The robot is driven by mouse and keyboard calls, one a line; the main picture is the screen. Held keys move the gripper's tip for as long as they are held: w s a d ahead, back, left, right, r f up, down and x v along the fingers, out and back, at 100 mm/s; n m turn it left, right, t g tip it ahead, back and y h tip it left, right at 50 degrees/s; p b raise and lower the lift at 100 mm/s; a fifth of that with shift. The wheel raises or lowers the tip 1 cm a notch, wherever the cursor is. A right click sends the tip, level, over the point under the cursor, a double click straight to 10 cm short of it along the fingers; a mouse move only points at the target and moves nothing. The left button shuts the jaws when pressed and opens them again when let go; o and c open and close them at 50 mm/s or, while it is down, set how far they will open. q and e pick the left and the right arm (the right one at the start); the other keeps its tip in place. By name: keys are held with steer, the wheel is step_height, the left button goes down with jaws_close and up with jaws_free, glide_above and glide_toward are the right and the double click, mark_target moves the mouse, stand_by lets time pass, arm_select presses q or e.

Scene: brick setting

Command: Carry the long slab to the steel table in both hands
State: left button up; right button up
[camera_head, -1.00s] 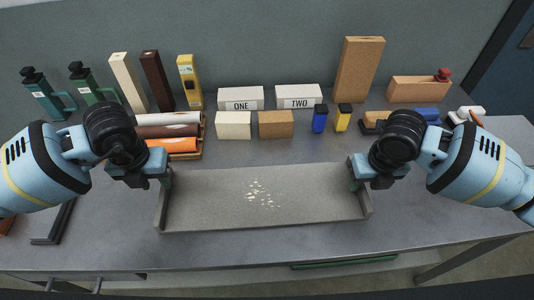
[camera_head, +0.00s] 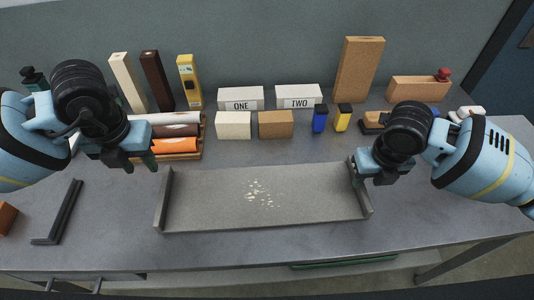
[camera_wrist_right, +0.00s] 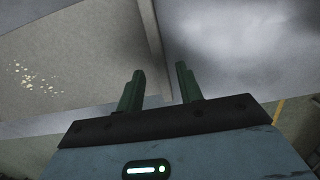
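The long grey slab (camera_head: 215,205) lies flat on the steel table (camera_head: 420,220), with a raised lip at each end and pale flecks on top. My left gripper (camera_head: 136,163) is open and empty, above and left of the slab's left end, apart from it. My right gripper (camera_head: 358,174) is at the slab's right end. In the right wrist view its two green fingers (camera_wrist_right: 160,86) are apart, with the slab's end lip (camera_wrist_right: 152,45) running between them in the picture; whether they touch it is hidden.
Behind the slab stand boxes marked ONE (camera_head: 240,99) and TWO (camera_head: 299,97), a cream block (camera_head: 233,125) and a tan block (camera_head: 276,124). A rack of coloured rolls (camera_head: 177,146) is behind my left gripper. A black angle bracket (camera_head: 65,213) lies at left. The table front is clear.

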step_height(320, 180, up, 10)
steer(key=s, duration=0.1)
steer(key=shift+s, duration=0.15)
steer(key=shift+f, duration=0.1)
stand_by(0.4)
